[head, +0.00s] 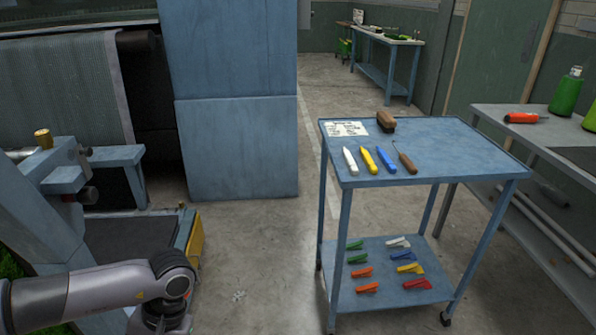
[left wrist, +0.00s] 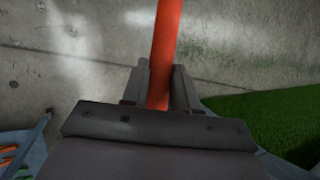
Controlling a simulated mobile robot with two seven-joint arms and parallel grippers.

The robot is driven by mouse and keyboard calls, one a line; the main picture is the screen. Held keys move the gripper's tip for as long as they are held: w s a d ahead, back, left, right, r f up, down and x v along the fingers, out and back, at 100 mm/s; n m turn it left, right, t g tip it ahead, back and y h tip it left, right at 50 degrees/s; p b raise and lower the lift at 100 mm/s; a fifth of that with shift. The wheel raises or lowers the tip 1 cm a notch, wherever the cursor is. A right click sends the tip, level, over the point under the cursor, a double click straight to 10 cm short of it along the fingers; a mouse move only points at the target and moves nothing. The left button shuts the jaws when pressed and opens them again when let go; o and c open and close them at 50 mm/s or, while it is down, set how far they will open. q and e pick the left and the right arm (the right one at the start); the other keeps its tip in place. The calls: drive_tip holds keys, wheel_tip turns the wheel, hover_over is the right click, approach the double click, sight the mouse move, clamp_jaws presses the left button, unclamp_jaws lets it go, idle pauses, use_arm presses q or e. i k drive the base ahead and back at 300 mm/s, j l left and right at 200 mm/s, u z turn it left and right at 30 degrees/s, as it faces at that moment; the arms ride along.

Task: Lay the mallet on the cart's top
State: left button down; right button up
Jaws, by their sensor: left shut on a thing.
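The blue cart (head: 435,158) stands right of centre in the head view. On its top lie a paper sheet (head: 346,129), a brown brush (head: 386,122), white (head: 350,161), yellow (head: 368,161) and blue (head: 386,160) pens, and a wooden-handled tool (head: 405,160). In the left wrist view my left gripper (left wrist: 160,85) is shut on an orange-red shaft (left wrist: 167,40), which looks like the handle of the mallet; its head is out of view. In the head view my left arm shows at the lower left, but its gripper does not. My right gripper is not in view.
Coloured clips (head: 365,272) lie on the cart's lower shelf. A grey bench (head: 540,135) with an orange object (head: 521,118) and green bottle (head: 566,92) stands right of the cart. A blue machine (head: 238,140) stands left. The cart top's right half is bare.

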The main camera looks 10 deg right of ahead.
sight(442, 145)
drive_tip(key=l+z, duration=0.1)
drive_tip(key=l, duration=0.5)
drive_tip(key=i+l+z, duration=0.1)
drive_tip(key=l, duration=0.55)
drive_tip(key=i+l+z, duration=0.1)
drive_tip(key=l, duration=0.5)
drive_tip(key=i+l+z, duration=0.1)
drive_tip(key=l, duration=0.5)
